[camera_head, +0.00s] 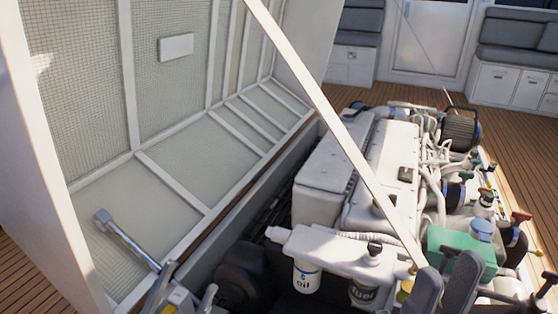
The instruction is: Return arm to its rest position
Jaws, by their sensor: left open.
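My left gripper (182,292) is at the bottom edge, left of centre, below the raised hatch (165,95), and is open with nothing seen in it. The frame cuts off part of it. Two dark grey finger pads of my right gripper (446,284) stand side by side at the bottom right, in front of the engine (385,165). They lie close to the lower end of a long pale prop bar (335,120). Whether they hold anything is unclear.
A green box (455,240), hoses and coloured knobs crowd the engine's right side. A metal bar (128,240) lies against the hatch's inner face. Wooden floor (535,125) is clear behind the engine.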

